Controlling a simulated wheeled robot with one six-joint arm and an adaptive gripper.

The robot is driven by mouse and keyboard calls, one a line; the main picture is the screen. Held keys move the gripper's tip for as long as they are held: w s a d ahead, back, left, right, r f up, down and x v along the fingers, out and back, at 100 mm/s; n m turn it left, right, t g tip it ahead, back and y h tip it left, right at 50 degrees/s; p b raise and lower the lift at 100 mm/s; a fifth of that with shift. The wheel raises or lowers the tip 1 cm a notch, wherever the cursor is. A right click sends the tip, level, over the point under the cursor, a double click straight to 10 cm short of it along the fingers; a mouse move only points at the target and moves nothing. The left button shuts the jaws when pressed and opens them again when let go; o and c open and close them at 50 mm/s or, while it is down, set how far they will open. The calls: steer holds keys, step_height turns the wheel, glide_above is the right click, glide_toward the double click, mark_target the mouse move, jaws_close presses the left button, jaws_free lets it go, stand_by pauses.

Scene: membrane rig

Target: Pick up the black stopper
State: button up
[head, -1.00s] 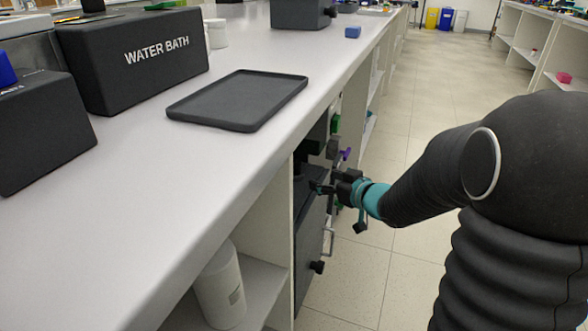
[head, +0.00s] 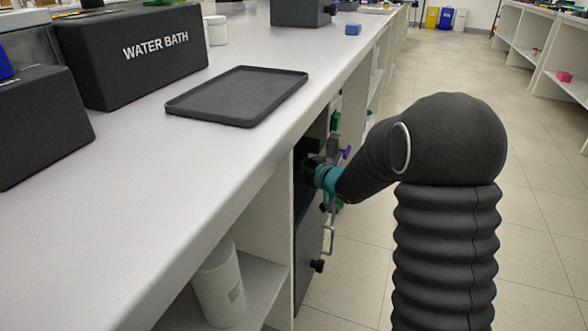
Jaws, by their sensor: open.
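My gripper (head: 308,170) is at the end of my arm, below the bench edge, at the dark opening of the rig (head: 309,240) in the bench's side. It is open, small and dark against the dark rig, so its fingers are hard to make out. I cannot pick out the black stopper with certainty; the gripper and the bench edge hide part of the rig's inside. A black knob (head: 317,266) sticks out from the rig's lower front, below the gripper.
Purple (head: 346,152) and green (head: 335,121) fittings sit close beside my gripper. The bench top (head: 150,200) overhangs it and holds a dark tray (head: 238,95) and a water bath (head: 135,55). A white bottle (head: 219,285) stands on the shelf below. The aisle floor (head: 540,230) is clear.

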mark_target(299, 161)
steer(key=shift+w+a+f, duration=0.1)
steer(key=shift+w+a, duration=0.15)
steer(key=shift+w, duration=0.1)
steer(key=c, duration=1.2)
steer(key=shift+c, duration=0.2)
steer(key=shift+r, duration=0.5)
steer(key=r, duration=0.2)
steer(key=r+p, duration=0.1)
steer(key=shift+d+r, duration=0.25)
steer(key=shift+r, duration=0.1)
steer(key=w+d+r+p, duration=0.2)
steer(key=d+r, duration=0.4)
steer(key=d, duration=0.4)
steer(key=shift+w+d+r+p, duration=0.15)
steer(key=shift+w+d+p, duration=0.25)
steer(key=shift+w, duration=0.3)
